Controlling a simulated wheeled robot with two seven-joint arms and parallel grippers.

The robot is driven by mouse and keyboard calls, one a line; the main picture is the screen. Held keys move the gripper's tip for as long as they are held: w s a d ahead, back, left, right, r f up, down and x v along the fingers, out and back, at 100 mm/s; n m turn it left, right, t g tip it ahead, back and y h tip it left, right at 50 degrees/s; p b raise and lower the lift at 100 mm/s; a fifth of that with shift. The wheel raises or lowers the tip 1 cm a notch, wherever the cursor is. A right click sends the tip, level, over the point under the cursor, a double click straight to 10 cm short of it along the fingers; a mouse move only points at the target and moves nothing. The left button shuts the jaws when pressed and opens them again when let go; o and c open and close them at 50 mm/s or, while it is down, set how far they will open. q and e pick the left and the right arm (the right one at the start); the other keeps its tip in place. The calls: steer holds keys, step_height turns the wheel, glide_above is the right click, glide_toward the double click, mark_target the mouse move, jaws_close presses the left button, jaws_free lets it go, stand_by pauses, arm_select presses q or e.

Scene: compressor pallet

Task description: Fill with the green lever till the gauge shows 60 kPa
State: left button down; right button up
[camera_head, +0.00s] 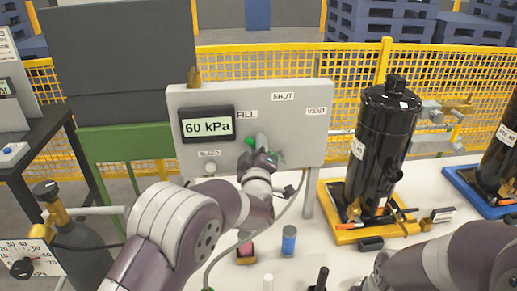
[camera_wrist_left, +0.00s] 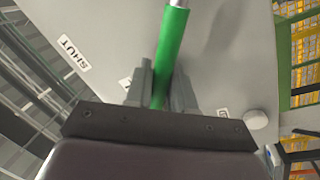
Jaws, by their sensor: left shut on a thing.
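The grey panel (camera_head: 300,140) carries a digital gauge (camera_head: 207,125) that reads 60 kPa. FILL, SHUT, VENT and BLEED labels are on it. The green lever (camera_wrist_left: 171,55) is a green handle on a silver rod, in front of the panel. My left gripper (camera_wrist_left: 163,88) is shut on the green handle, with a finger on each side. In the head view the left gripper (camera_head: 262,157) hides most of the lever, so I cannot tell exactly which label it points to. My right arm shows at the bottom right, but its gripper is out of view.
A black compressor tank (camera_head: 382,140) stands on a yellow tray (camera_head: 345,237) to the right. Another black tank (camera_head: 503,150) is at the right edge. A blue can (camera_head: 289,241) and a small red item (camera_head: 246,252) sit below the panel. A yellow fence (camera_head: 260,65) runs behind.

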arm_select(q)
steer(key=shift+f, duration=0.1)
steer(key=c, duration=1.1)
jaws_free()
steer(key=shift+s+a, duration=0.1)
steer(key=shift+s, duration=0.05)
steer(key=shift+s, duration=0.1)
steer(key=s, duration=0.4)
steer(key=s+f+b, duration=0.1)
steer(key=s, duration=0.3)
steer(key=s+d, duration=0.1)
steer(key=s, duration=0.3)
steer(key=shift+s+f+b, duration=0.2)
steer(key=shift+f+b, duration=0.15)
steer(key=shift+b, duration=0.05)
